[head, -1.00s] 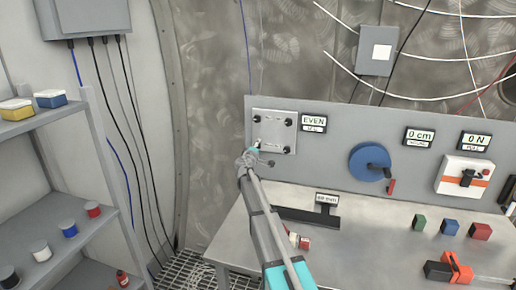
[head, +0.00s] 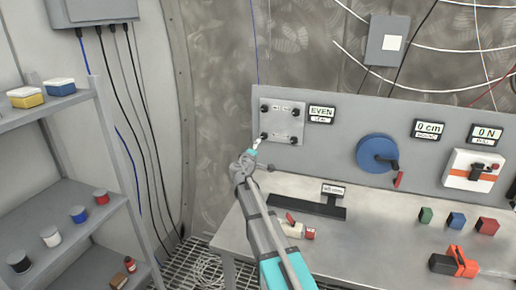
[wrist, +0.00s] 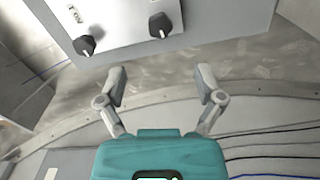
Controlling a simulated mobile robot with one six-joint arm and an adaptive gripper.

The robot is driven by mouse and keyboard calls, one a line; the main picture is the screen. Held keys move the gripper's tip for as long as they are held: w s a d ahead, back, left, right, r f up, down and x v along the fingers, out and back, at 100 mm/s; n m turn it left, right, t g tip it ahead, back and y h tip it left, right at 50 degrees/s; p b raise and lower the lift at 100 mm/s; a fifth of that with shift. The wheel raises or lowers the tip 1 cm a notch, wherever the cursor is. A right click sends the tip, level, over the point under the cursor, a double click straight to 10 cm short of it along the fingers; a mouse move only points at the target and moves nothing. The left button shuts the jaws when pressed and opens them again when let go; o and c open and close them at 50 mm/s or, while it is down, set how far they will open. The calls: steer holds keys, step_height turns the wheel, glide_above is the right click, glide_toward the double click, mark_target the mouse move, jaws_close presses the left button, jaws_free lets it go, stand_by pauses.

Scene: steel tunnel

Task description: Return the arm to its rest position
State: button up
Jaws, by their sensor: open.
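My gripper (head: 256,146) is at the end of my raised arm, in front of the lower left of the plate with black knobs (head: 283,122). In the wrist view my gripper (wrist: 160,82) has its two fingers spread apart with nothing between them. Two black knobs, one of them a right knob (wrist: 160,25), show beyond the fingertips, apart from them. The plate sits on a grey panel (head: 340,140) beside a display reading EVEN (head: 321,114).
A grey bench (head: 370,225) below the panel carries a red-and-white tool (head: 298,228), a black bar, several coloured blocks and an orange-and-black tool (head: 455,262). A blue wheel (head: 377,153) juts from the panel. A shelf (head: 70,190) with jars stands at left; grating lies between.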

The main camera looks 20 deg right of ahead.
stand_by(0.3)
steer(key=s+d+f+m+g+y, duration=0.1)
steer(key=s+f+m+g, duration=0.4)
steer(key=s, duration=0.5)
steer(key=s+d+f+m+g+y, duration=0.1)
steer(key=s+f+m+g, duration=0.25)
steer(key=s+f, duration=0.45)
steer(key=s+a+f+g+y, duration=0.2)
steer(key=s+a, duration=0.4)
steer(key=s, duration=0.4)
steer(key=s+a+f+g+y, duration=0.3)
steer(key=s+a+g+y, duration=0.1)
steer(key=s, duration=0.7)
steer(key=shift+a+f+y, duration=0.3)
steer(key=shift+a+y, duration=0.6)
steer(key=shift+y, duration=0.1)
steer(key=shift+m+g, duration=0.25)
